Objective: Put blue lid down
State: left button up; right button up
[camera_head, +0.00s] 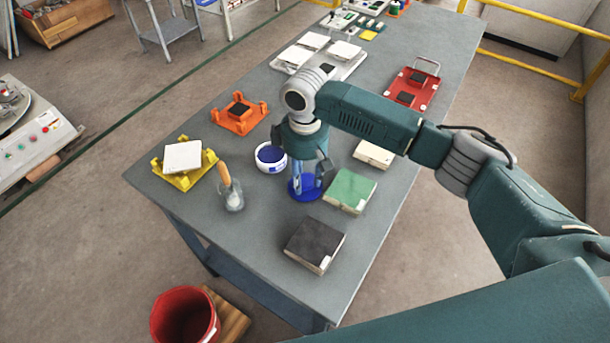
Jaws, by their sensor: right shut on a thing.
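The blue lid (305,195) is a flat, round, bright blue disc near the middle of the table (238,254). My right gripper (306,180) points down and is shut on the lid from above. The gripper hides part of the lid. The lid is at or just above the tabletop; I cannot tell whether it touches. A white tub (263,166) with blue inside stands open just left of the gripper, apart from the lid. My left gripper is not in view.
A green tile block (350,190) sits close right of the lid, with a dark block (314,245) in front. A glass with an orange-handled tool (231,195), a yellow holder (184,166) and an orange holder (239,115) stand left. Bare tabletop lies front left.

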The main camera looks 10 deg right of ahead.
aim_at(305, 181)
jog(key=o, duration=0.9)
jog(key=shift+o, duration=0.2)
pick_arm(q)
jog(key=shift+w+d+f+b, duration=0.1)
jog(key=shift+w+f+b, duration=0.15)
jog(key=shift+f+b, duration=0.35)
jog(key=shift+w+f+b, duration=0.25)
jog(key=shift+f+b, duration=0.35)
pick_arm(e)
notch_tip(305, 181, up, 12)
